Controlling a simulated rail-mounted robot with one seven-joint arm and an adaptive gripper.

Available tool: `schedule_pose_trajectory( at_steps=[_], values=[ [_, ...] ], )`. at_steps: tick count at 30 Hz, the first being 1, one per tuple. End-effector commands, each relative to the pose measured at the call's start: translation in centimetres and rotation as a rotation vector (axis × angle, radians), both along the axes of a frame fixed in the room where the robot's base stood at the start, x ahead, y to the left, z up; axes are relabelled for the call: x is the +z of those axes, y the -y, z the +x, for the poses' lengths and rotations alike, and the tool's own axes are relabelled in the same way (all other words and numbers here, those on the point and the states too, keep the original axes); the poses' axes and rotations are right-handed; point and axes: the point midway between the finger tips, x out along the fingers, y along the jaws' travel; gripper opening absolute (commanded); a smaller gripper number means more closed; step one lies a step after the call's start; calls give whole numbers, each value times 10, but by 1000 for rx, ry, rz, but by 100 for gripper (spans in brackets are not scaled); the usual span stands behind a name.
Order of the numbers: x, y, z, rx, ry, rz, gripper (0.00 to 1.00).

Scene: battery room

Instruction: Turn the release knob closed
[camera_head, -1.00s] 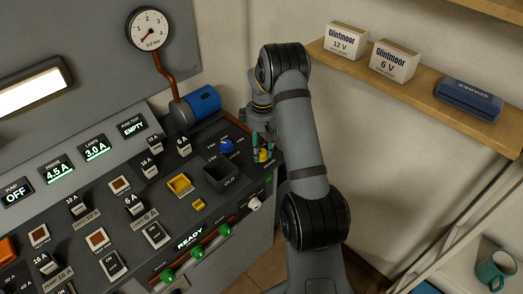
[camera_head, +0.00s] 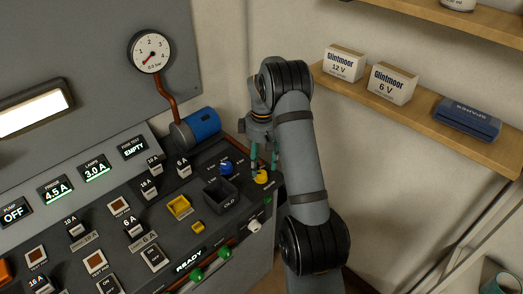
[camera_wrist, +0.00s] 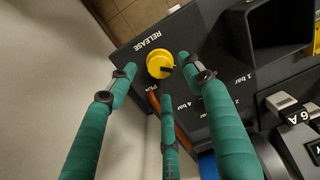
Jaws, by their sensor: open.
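The yellow release knob (camera_head: 262,177) sits at the right end of the sloping dark panel. In the wrist view the knob (camera_wrist: 159,63) lies under the printed word RELEASE, with a dark pointer mark on its lower right side. My gripper (camera_wrist: 158,80) is open, with its teal fingers spread around the knob's near side and apart from it. In the head view my gripper (camera_head: 264,160) hangs just above the knob, fingers pointing down. It holds nothing.
A blue knob (camera_head: 226,168) with a bar scale stands left of the release knob. A dark open bin (camera_head: 220,194) is nearby. The pressure gauge (camera_head: 150,52) reads about zero. A wooden shelf (camera_head: 420,115) with boxes is on the right wall.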

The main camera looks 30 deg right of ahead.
Motion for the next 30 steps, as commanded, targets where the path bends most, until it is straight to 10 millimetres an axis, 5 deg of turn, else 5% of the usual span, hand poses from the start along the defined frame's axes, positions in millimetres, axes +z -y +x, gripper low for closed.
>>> schedule_pose_trajectory(
  at_steps=[6,12,30],
  values=[
    [47,1,2,0,5,-2,51],
    [70,2,2,1,3,-1,51],
    [73,1,1,0,0,1,51]
  ],
)
